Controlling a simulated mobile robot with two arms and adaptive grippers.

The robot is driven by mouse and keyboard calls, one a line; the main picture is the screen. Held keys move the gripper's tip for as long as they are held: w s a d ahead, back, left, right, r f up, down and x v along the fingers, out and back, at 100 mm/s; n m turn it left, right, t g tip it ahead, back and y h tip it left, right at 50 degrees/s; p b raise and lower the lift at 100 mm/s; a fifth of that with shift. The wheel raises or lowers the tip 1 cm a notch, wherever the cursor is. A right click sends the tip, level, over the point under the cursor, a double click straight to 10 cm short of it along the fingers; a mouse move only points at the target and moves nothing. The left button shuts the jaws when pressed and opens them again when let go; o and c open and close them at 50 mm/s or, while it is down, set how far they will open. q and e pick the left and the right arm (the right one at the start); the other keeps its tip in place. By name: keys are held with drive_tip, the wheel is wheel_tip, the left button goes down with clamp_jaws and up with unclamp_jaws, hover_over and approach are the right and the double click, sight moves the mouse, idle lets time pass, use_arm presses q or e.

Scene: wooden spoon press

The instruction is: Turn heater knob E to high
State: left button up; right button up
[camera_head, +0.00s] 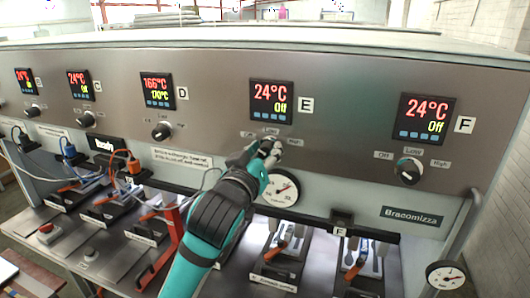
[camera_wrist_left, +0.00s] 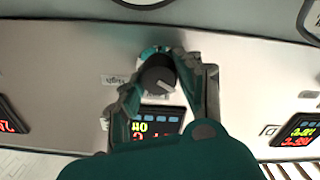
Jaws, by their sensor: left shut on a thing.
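Heater knob E is a round dark knob with a pale pointer mark, seen between my fingers in the left wrist view (camera_wrist_left: 157,74). My left gripper (camera_head: 265,150) is at the panel below the E display and hides the knob in the head view. In the left wrist view my left gripper (camera_wrist_left: 156,80) has one finger on each side of the knob and is shut on it. The E display (camera_head: 271,101) reads 24°C and Off in the head view. Small Off, Low and High labels (camera_head: 271,131) sit just above the knob. My right gripper is in neither view.
Knob F (camera_head: 408,171) and its display (camera_head: 426,118) are to the right; knob D (camera_head: 162,131) is to the left. A round gauge (camera_head: 281,188) is just below my gripper. Orange-handled clamps (camera_head: 277,249) and cables (camera_head: 133,165) lie lower down.

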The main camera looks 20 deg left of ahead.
use_arm(q)
drive_tip(key=shift+m, duration=0.4)
drive_tip(key=shift+c, duration=0.2)
drive_tip(key=shift+m, duration=0.3)
drive_tip(key=m, duration=1)
drive_tip(key=shift+d+m, duration=0.15)
drive_tip(key=shift+m, duration=0.15)
drive_tip(key=m, duration=1.1)
drive_tip(key=shift+d+f+m, duration=0.1)
drive_tip(key=shift+f+m, duration=0.1)
drive_tip(key=shift+m, duration=0.2)
